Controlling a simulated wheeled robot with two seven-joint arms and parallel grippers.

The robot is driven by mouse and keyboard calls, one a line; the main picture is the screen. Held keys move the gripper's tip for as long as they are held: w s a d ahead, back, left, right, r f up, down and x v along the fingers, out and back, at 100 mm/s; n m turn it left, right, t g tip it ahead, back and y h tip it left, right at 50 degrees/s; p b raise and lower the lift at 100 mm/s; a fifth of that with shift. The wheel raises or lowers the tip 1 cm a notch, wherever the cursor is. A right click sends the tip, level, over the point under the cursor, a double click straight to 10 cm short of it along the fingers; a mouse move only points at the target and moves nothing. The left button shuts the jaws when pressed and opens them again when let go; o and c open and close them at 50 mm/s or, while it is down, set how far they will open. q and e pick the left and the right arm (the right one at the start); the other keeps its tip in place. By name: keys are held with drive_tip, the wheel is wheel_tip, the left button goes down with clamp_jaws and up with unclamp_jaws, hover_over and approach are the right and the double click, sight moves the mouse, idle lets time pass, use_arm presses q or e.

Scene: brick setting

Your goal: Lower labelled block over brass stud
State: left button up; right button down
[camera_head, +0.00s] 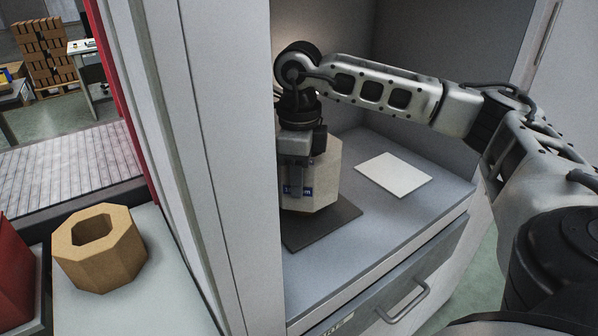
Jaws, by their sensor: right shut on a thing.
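The labelled block (325,172) is pale cream with several flat sides and a small blue label low on its near face. My right gripper (296,190) reaches down from above and is shut on the block, one finger lying against its near face. The block is upright over a dark flat mat (337,221) inside the cabinet. I cannot tell whether it touches the mat. No brass stud shows; the block and gripper hide the area beneath them. My left gripper is not in view.
A white flat plate (393,174) lies right of the mat on the grey cabinet shelf (370,250). The tall cabinet post (235,150) stands close to the left of the block. A tan octagonal block with a hole (122,262) stands on a separate ledge at left.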

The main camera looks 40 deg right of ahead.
drive_tip(key=shift+f, duration=0.15)
idle(0.8)
drive_tip(key=shift+f+b, duration=1.65)
drive_tip(key=shift+f, duration=0.3)
drive_tip(key=c, duration=0.9)
unclamp_jaws()
drive_tip(key=shift+c, duration=0.2)
drive_tip(key=shift+s+f, duration=0.1)
drive_tip(key=shift+f, duration=0.05)
